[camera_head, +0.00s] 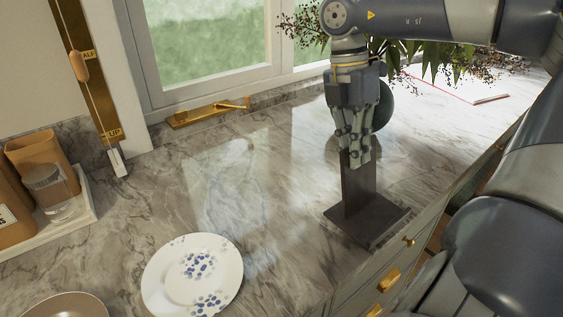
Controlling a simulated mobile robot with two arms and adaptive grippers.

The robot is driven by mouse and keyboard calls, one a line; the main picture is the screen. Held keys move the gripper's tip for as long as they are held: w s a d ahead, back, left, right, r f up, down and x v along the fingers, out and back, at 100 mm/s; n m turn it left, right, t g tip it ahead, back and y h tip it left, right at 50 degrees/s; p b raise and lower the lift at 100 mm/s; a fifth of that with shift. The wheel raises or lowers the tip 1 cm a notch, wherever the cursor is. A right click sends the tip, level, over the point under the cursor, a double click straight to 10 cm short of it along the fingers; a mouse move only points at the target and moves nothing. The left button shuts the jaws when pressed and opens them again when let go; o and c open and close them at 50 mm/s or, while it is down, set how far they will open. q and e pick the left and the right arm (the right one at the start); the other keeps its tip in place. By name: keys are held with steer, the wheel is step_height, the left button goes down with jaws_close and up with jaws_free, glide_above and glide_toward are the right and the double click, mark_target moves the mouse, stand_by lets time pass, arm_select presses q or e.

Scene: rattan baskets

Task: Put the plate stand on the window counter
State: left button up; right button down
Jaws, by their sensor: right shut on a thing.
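The plate stand (358,193) is a dark brown upright panel on a flat square base. It stands upright near the front edge of the marble window counter (290,195). My right gripper (357,160) comes down from above and is shut on the top of its upright panel. The fingers hide the top of the panel. The base is at or just above the counter surface; I cannot tell whether it touches. My left gripper is not in view.
A white plate with blue spots (205,270) lies on the counter at front left. A brown dish (66,306) is at the bottom left. A tray with canisters and a glass jar (50,188) is at left. A plant (430,60) and a dark round object (383,108) are behind my gripper. The middle counter is clear.

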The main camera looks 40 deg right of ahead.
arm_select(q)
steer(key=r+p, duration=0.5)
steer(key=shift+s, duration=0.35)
arm_select(e)
steer(key=w+a+f, duration=0.2)
steer(key=w+a, duration=0.1)
steer(key=w, duration=0.3)
steer(key=w+a+f, duration=0.3)
steer(key=w+a, duration=0.1)
steer(key=w, duration=0.3)
steer(key=shift+w, duration=0.2)
steer(key=shift+r, duration=0.1)
steer(key=c, duration=1.7)
jaws_free()
